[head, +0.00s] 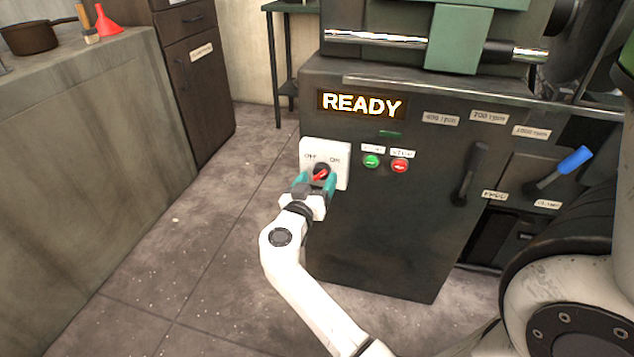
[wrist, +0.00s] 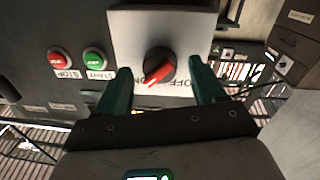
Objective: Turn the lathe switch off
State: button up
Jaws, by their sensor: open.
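The lathe switch is a white square plate (head: 341,158) on the lathe's dark front, lettered OFF on the left and ON on the right. Its round black knob has a red pointer (head: 320,174), angled up and right toward ON. In the wrist view, turned upside down, the red pointer (wrist: 158,72) aims lower left. My gripper (head: 316,181) is in front of the plate with its teal fingers open, one on each side of the knob. In the wrist view my gripper (wrist: 160,68) shows gaps between both fingers and the knob. Part of the lettering is hidden.
A lit READY sign (head: 361,104) sits above the switch. A green button (head: 371,161) and a red button (head: 399,165) are right of the plate. A black lever (head: 467,175) and a blue-handled lever (head: 573,160) stand farther right. The floor to the left is clear.

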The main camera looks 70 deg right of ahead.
jog(key=shift+d, duration=0.4)
jog(key=shift+c, duration=0.2)
jog(key=c, duration=1)
